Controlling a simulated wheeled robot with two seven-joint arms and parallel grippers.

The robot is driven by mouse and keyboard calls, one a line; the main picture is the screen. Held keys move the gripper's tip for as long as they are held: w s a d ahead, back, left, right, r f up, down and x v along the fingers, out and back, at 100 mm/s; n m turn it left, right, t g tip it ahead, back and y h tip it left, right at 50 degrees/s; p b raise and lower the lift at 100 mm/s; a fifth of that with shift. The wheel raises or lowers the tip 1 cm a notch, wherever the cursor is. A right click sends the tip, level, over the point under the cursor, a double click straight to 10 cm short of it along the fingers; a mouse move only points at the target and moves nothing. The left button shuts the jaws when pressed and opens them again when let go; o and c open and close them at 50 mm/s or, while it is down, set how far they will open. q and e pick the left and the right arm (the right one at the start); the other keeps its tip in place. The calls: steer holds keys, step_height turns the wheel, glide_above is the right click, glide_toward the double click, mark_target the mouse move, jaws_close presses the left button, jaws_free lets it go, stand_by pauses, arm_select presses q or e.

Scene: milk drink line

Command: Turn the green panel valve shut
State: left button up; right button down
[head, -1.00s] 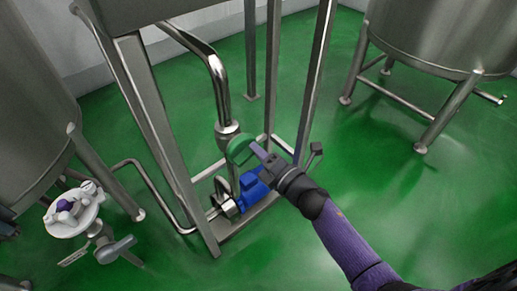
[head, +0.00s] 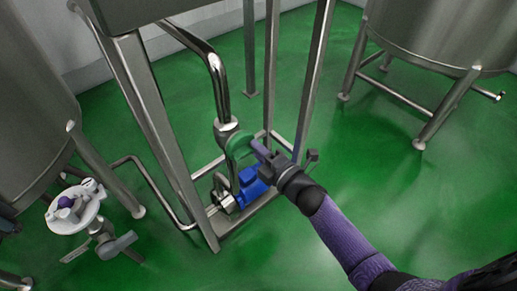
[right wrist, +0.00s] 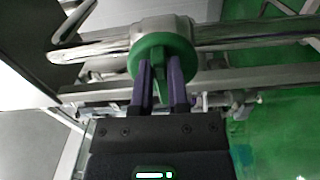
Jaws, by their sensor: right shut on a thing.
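The green panel valve (head: 238,144) is a round green handle on the steel pipe, low inside the metal frame, in the middle of the head view. In the right wrist view the green valve (right wrist: 163,49) shows as a disc with a raised bar across it. My right gripper (head: 258,148) reaches in from the lower right. Its two purple fingers, seen in the right wrist view (right wrist: 160,72), are shut on the bar of the valve, one on each side. The pipe behind the handle is partly hidden by it. My left gripper is not in the head view.
A steel frame post (head: 155,120) stands left of the valve, and another post (head: 314,80) to its right. A blue pump (head: 250,187) sits below it. Steel tanks stand at both sides. Green floor (head: 370,190) is clear at the right.

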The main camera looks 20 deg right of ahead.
steer(key=c, duration=0.6)
jaws_free()
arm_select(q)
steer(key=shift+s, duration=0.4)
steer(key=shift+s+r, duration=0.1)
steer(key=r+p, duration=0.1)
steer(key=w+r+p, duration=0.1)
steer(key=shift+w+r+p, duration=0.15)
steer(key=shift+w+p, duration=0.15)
arm_select(e)
steer(key=v, duration=1)
